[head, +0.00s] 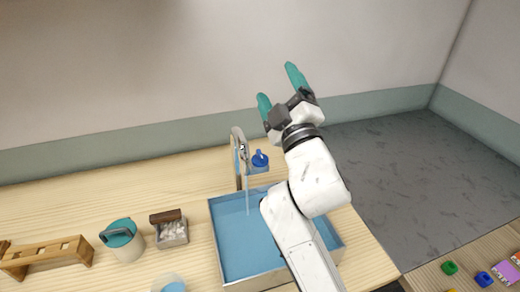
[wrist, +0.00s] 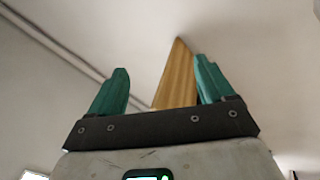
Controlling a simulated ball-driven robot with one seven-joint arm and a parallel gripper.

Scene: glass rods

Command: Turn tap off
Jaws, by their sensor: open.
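A grey tap (head: 238,145) stands at the back edge of a blue sink (head: 227,235). A thin pale-blue stream of water (head: 247,195) runs from its spout down into the sink. A small item with a blue top (head: 259,159) sits just right of the tap; I cannot tell whether it is part of it. My gripper (head: 277,82) is raised above and to the right of the tap, teal fingers pointing up, apart from it. In the wrist view my gripper (wrist: 161,68) is open with nothing held. My arm hides the sink's right part.
On the wooden counter left of the sink stand a wooden rack (head: 45,257), a teal-lidded container (head: 123,240), a small box (head: 172,232) and a cup (head: 170,284). Small coloured items (head: 484,279) lie on another surface at right. A wooden piece (wrist: 177,80) shows beyond my fingers.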

